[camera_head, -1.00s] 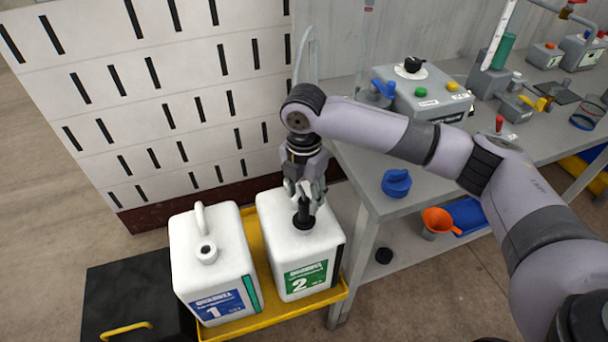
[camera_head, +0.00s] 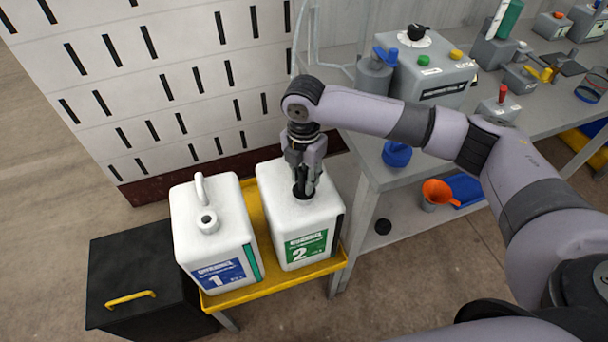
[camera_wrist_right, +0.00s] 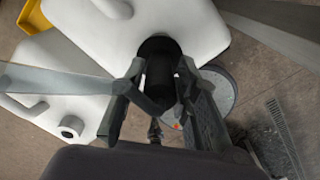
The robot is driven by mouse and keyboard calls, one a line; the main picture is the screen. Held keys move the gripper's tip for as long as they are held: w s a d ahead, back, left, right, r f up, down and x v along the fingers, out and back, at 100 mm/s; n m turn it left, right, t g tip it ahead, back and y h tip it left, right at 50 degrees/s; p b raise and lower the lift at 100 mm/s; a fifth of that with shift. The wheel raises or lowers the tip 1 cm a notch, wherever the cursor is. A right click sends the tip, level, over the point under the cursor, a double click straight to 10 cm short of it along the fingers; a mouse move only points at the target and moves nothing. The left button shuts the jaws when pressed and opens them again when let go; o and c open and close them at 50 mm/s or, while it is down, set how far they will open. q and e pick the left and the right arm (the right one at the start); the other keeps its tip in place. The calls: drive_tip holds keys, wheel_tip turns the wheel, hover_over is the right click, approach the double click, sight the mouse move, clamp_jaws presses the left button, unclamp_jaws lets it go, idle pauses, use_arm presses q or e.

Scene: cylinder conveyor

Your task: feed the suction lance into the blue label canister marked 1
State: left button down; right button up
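The canister with the blue label marked 1 (camera_head: 228,236) stands upright at left on the yellow-edged stand. Its round mouth (camera_head: 207,221) shows open and empty. The canister with the green label marked 2 (camera_head: 310,220) stands to its right. A black upright piece, apparently the top of the suction lance (camera_head: 301,186), stands in its mouth; the rest is hidden. My right gripper (camera_head: 304,179) points down over canister 2. In the wrist view its fingertips flank the black cylinder (camera_wrist_right: 161,75) closely and appear shut on it. My left gripper is not in view.
A black box with a yellow handle (camera_head: 130,298) stands left of the yellow stand (camera_head: 270,284). A grey workbench (camera_head: 375,182) with several devices is at right. An orange funnel (camera_head: 439,192) sits on the lower shelf. A white slotted wall panel (camera_head: 190,100) stands behind.

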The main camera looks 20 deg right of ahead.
clamp_jaws()
idle(0.7)
